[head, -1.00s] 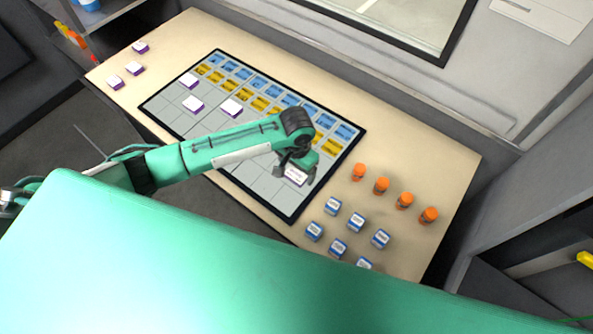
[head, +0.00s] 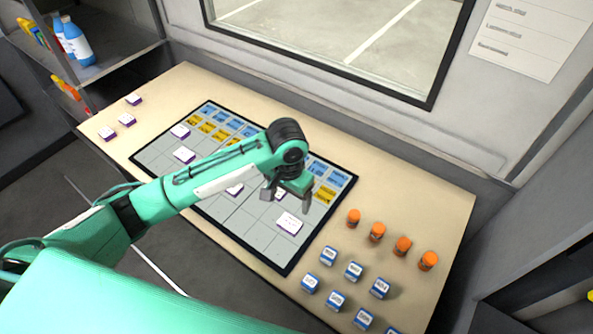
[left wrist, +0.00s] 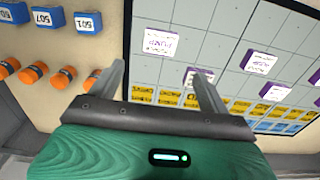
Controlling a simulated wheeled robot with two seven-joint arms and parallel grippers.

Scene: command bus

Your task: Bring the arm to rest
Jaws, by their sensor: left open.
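My left arm comes in from the left in the head view, green with a dark wrist joint. My left gripper (head: 288,197) is open and empty above the right part of the board (head: 236,226). In the left wrist view its two fingers (left wrist: 160,90) stand apart with nothing between them. A white-and-purple block (head: 289,223) lies on the board just below and right of the gripper; another block (head: 279,196) is partly hidden behind the fingers. The right gripper is not in view.
More white-and-purple blocks lie on the board and at the table's left end (head: 107,133). Several orange cylinders (head: 377,232) and blue-and-white cubes (head: 354,271) stand right of the board. Bottles (head: 77,42) sit on a shelf at the upper left. The table's back right (head: 420,195) is clear.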

